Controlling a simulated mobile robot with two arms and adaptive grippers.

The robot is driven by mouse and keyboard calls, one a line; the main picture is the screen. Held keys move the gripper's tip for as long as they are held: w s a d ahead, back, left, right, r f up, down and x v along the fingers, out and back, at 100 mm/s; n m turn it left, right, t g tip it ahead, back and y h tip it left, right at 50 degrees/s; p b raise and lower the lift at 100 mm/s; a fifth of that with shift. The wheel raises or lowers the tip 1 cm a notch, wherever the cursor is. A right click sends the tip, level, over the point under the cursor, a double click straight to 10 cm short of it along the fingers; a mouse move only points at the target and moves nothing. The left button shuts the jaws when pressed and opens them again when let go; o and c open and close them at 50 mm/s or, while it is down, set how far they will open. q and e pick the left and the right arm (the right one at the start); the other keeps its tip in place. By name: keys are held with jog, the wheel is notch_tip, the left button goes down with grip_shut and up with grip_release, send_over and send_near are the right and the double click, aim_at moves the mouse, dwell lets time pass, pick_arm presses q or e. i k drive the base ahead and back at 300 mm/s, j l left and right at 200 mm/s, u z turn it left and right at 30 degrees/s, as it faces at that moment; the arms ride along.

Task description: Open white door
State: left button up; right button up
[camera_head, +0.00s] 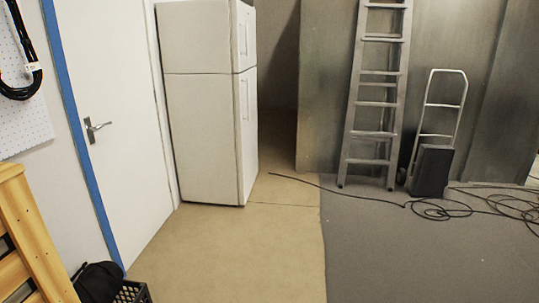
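A white door (118,150) stands in the left wall and looks shut. Blue tape or trim (80,135) runs down its left edge. A metal lever handle (96,128) sits near that left edge, at about mid-height of the picture. Neither of my grippers shows in the head view, so none is seen at the handle. The door's top is cut off by the picture's edge.
A white fridge (205,130) stands just right of the door. A wooden frame (30,240), a black bag (97,282) and a black crate (132,292) sit at lower left. A ladder (375,95), hand truck (437,130) and loose cable (440,209) are at right. The tan floor (230,255) is clear.

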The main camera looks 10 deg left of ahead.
aim_at(104, 43)
jog(key=i, duration=0.9)
jog(key=i+u, duration=0.1)
jog(key=i, duration=0.85)
